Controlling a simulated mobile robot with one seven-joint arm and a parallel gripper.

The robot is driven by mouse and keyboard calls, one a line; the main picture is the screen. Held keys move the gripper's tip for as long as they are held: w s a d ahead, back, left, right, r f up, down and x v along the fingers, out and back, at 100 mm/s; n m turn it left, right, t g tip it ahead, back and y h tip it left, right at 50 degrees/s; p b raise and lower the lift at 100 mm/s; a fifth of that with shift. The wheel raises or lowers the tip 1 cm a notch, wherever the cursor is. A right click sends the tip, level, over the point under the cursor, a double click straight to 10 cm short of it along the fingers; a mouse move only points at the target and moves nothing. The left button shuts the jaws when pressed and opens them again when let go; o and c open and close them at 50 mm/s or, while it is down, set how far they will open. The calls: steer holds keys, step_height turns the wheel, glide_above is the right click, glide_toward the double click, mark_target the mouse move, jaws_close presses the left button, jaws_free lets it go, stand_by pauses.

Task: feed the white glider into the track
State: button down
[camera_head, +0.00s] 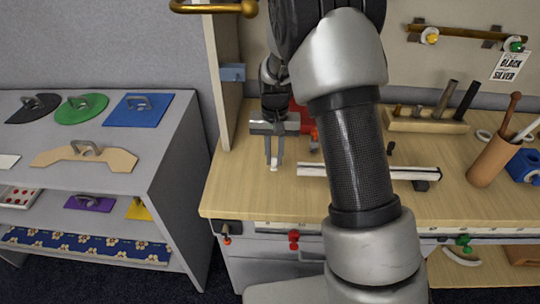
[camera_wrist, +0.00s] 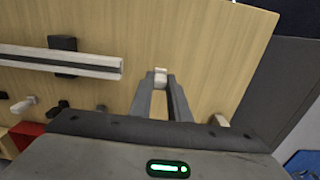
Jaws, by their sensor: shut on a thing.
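My gripper (camera_head: 273,163) points down over the left part of the wooden table, shut on the small white glider (camera_head: 274,168). In the wrist view the glider (camera_wrist: 160,73) sits between the two grey fingertips (camera_wrist: 160,81). The track (camera_head: 312,170) is a long pale rail with a dark slot along it, lying to the right of the glider in the head view. In the wrist view the track (camera_wrist: 70,61) lies to the left, its near end apart from the glider by a short gap. My arm hides the track's middle in the head view.
A dark block (camera_wrist: 62,44) stands against the track. A red object (camera_head: 306,122) is behind my gripper. A wooden block with pegs (camera_head: 425,125) and a brown cup (camera_head: 493,161) stand at the right. The table's front left (camera_head: 250,198) is clear. A grey shelf (camera_head: 160,140) stands left.

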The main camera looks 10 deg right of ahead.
steer(key=shift+s+d, duration=0.2)
steer(key=shift+d, duration=0.9)
steer(key=shift+s+d, duration=0.2)
steer(key=shift+d, duration=0.85)
steer(key=shift+d, duration=0.15)
steer(key=shift+s+d, duration=0.1)
steer(key=shift+d, duration=0.2)
steer(key=shift+s+d+b, duration=0.25)
steer(key=shift+s+d, duration=0.15)
steer(key=shift+d, duration=1.65)
steer(key=shift+s+d+b, duration=0.3)
steer(key=shift+s+d, duration=0.1)
steer(key=shift+d, duration=1.6)
steer(key=shift+s+d+b, duration=0.25)
steer(key=shift+s+d, duration=0.15)
steer(key=shift+d, duration=1.65)
steer(key=c, duration=1.6)
jaws_free()
